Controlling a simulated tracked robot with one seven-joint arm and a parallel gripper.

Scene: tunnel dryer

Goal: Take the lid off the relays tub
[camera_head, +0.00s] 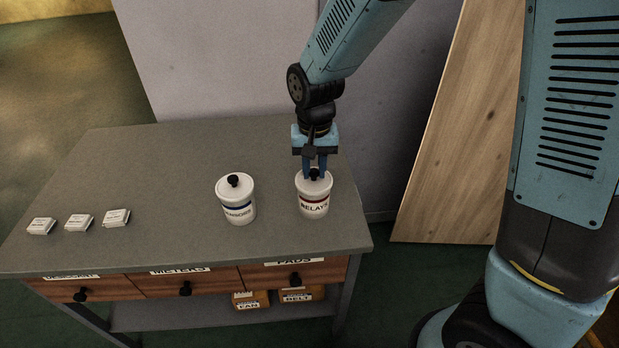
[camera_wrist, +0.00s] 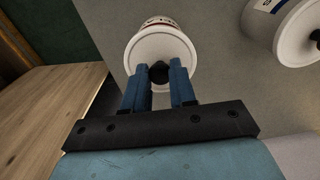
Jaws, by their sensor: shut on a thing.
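The relays tub (camera_head: 313,203) is white with a red band and stands upright near the right end of the grey table. Its white lid (camera_head: 302,181) is on top, with a black knob that also shows in the wrist view (camera_wrist: 158,72). My gripper (camera_head: 315,174) points down at the lid from above. In the wrist view its blue fingers (camera_wrist: 159,75) stand on either side of the knob and are shut on it. The lid appears seated on the tub. The fingers partly hide the knob.
A second white tub (camera_head: 238,205) with a blue band and black-knobbed lid stands to the left. Several small white packs (camera_head: 79,222) lie at the table's left. Labelled drawers (camera_head: 200,283) and boxes are below. A wooden board (camera_head: 455,130) leans at right.

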